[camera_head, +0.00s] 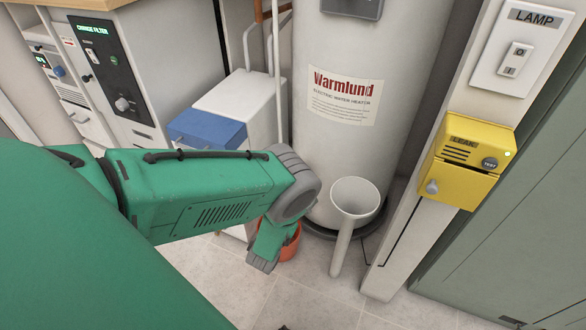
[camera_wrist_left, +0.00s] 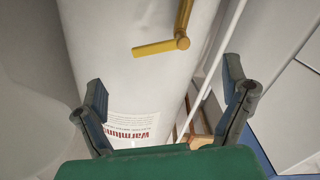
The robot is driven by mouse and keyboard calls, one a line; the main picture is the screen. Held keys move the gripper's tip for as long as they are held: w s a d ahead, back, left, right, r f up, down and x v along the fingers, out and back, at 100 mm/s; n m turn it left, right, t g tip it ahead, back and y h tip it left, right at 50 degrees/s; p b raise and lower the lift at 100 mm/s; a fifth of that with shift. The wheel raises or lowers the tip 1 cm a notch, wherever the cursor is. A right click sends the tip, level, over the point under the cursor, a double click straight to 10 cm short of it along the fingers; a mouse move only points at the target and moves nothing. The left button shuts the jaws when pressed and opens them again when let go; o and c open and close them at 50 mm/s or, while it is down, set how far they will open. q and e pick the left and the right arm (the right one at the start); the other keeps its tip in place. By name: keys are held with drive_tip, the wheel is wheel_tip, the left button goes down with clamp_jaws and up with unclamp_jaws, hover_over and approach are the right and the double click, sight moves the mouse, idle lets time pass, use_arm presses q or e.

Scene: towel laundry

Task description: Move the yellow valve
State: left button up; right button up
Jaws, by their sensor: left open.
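The yellow valve (camera_wrist_left: 181,43) shows at the top of the left wrist view, in front of the white water heater (camera_wrist_left: 125,75). One bar of it runs to the left and another runs upward out of the frame. I do not see the valve in the head view. My left gripper (camera_wrist_left: 162,73) is open and empty, with its two fingers wide apart below the valve and not touching it. In the head view my green left arm reaches from the left to the heater's lower front. My right gripper is in neither view.
A white funnel pipe (camera_head: 341,240) stands before the heater, right of my arm. An orange bucket (camera_head: 291,246) is partly hidden behind my arm. A yellow leak box (camera_head: 462,165) and lamp switch (camera_head: 515,50) are on the right. A blue-fronted cabinet (camera_head: 207,131) stands left.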

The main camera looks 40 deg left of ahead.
use_arm(q)
drive_tip(key=shift+v, duration=1.45)
